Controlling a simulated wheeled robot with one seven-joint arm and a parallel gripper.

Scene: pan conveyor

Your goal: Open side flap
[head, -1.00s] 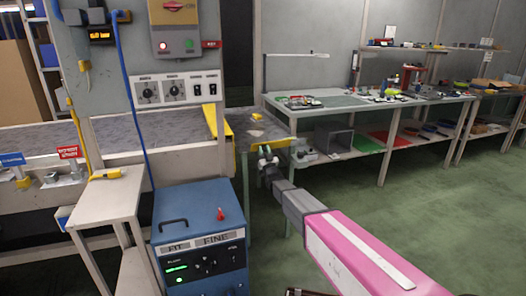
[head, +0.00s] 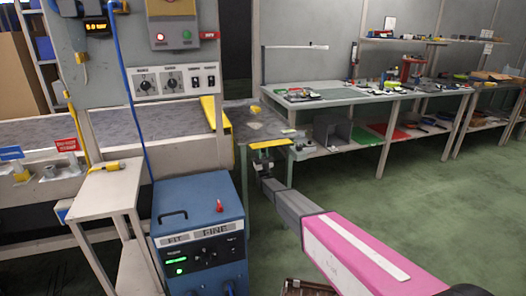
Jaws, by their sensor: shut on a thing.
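The side flap (head: 268,144) shows as a yellow-edged piece at the right end of the conveyor table, with a darker part just below the yellow strip. My gripper (head: 263,160) is at this piece, just under the yellow strip, and is shut on it. The fingertips are small and partly hidden against the dark part, so the exact grip point is unclear. My pink and grey arm reaches up to it from the lower right. How far the flap is swung cannot be told clearly.
A blue machine box (head: 200,215) stands left of my arm, with a small light table (head: 105,190) beside it. A grey control panel (head: 175,85) rises above the conveyor (head: 40,133). A long workbench (head: 345,107) with clutter is behind. The green floor at right is clear.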

